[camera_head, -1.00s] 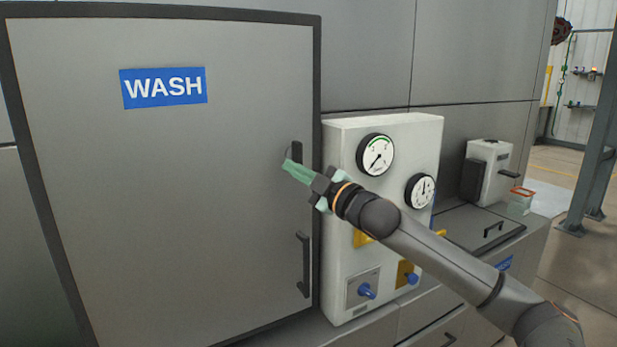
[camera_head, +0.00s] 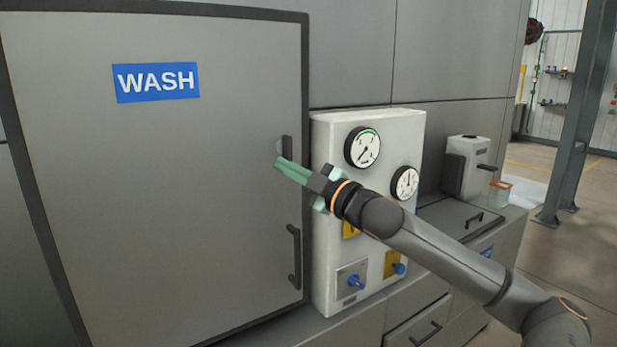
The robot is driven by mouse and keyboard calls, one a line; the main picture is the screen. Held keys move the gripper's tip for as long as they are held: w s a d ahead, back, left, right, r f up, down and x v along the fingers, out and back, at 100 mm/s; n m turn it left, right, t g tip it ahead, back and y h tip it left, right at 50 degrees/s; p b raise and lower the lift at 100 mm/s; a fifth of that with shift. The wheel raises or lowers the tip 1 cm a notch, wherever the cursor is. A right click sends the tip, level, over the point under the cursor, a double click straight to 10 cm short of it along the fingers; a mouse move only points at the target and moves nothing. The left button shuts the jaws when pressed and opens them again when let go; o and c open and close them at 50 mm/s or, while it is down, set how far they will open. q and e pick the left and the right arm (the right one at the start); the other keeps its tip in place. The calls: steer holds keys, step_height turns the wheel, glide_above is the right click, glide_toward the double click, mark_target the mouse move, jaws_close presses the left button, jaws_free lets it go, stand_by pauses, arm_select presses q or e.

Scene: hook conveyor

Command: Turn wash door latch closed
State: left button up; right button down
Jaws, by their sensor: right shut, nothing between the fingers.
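The grey wash door (camera_head: 150,200) fills the left of the head view, flush within its dark frame, with a blue WASH label (camera_head: 156,82). The door latch (camera_head: 288,147) is a small dark handle near the door's right edge, standing about vertical, with a round pale base beside it. My right gripper (camera_head: 279,163) is shut and empty. Its green fingertips are just below and left of the latch; I cannot tell if they touch it. A dark vertical pull handle (camera_head: 295,256) is lower on the door. My left gripper is not in view.
A white control panel (camera_head: 325,200) with two gauges and blue knobs stands right of the door, behind my right arm. Farther right are a low grey cabinet (camera_head: 440,216) and a white box (camera_head: 466,165). Open floor lies at the far right.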

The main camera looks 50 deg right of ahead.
steer(key=shift+s+d+p, duration=0.2)
steer(key=shift+s+p, duration=0.3)
steer(key=shift+s, duration=2.15)
steer(key=s+d+f+m+g+h, duration=0.1)
steer(key=d+f+m+g, duration=0.1)
steer(key=f, duration=0.7)
steer(key=d+f+m+g+h, duration=0.1)
steer(key=f+m+h, duration=0.1)
steer(key=f, duration=0.7)
steer(key=s+a+f+m+g, duration=0.2)
steer(key=f, duration=0.7)
steer(key=s+a+f+m+g, duration=0.1)
steer(key=s+a+f+g, duration=0.15)
steer(key=f, duration=0.65)
steer(key=s+a+f+m+g+y, duration=0.1)
steer(key=s+a+f, duration=0.2)
steer(key=a+f, duration=0.35)
steer(key=s+a+f+m+g+y, duration=0.1)
steer(key=s+a+f, duration=0.35)
steer(key=f, duration=0.25)
steer(key=s+a+f+y, duration=0.1)
steer(key=s+a+f, duration=0.1)
steer(key=a, duration=0.6)
steer(key=s+a+f+g+y, duration=0.1)
steer(key=s+a+f, duration=0.1)
steer(key=a, duration=0.6)
steer(key=shift+s+f+m+y, duration=0.3)
steer(key=shift+f, duration=0.4)
